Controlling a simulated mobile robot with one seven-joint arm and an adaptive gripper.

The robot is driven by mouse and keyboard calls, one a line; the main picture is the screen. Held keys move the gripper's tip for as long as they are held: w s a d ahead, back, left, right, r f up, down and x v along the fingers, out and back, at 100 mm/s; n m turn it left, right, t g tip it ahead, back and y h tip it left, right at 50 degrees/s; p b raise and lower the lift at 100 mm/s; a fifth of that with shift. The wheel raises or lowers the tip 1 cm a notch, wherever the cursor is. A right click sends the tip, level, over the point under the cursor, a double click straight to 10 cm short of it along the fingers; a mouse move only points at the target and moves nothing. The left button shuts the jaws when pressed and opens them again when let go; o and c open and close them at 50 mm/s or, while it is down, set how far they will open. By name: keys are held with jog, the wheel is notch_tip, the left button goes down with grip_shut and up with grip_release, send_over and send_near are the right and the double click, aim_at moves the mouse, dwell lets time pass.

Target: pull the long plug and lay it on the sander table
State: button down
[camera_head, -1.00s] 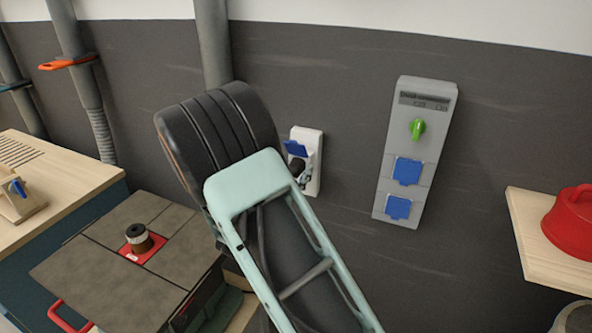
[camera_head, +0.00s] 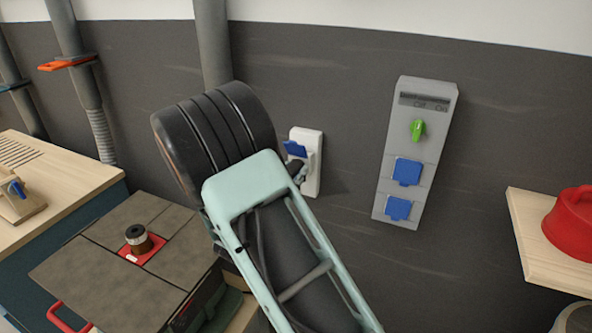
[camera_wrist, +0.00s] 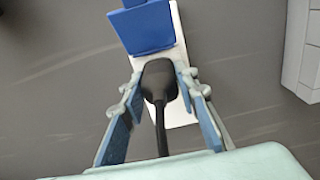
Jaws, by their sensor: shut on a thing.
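The long black plug (camera_wrist: 158,82) is between the two fingers of my gripper (camera_wrist: 163,72), with its cord running back toward my wrist. In the head view, a dark bit of the plug (camera_head: 296,168) shows beside my gripper (camera_head: 301,174), in front of the white wall socket (camera_head: 313,178). The socket's blue lid (camera_head: 295,149) is raised. I cannot tell whether the plug's tip is clear of the socket. The grey sander table (camera_head: 100,283), with a spindle (camera_head: 138,238) in a red insert, is at lower left.
A grey switch box (camera_head: 407,150) with a green knob and blue-lidded sockets is on the wall to the right. A wooden shelf (camera_head: 525,232) holds a red object (camera_head: 570,222). A grey pipe (camera_head: 213,50) runs down behind my arm. Much of the sander top is bare.

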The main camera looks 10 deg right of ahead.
jog(key=shift+v, duration=2.75)
jog(key=v, duration=0.5)
jog(key=shift+d, duration=0.1)
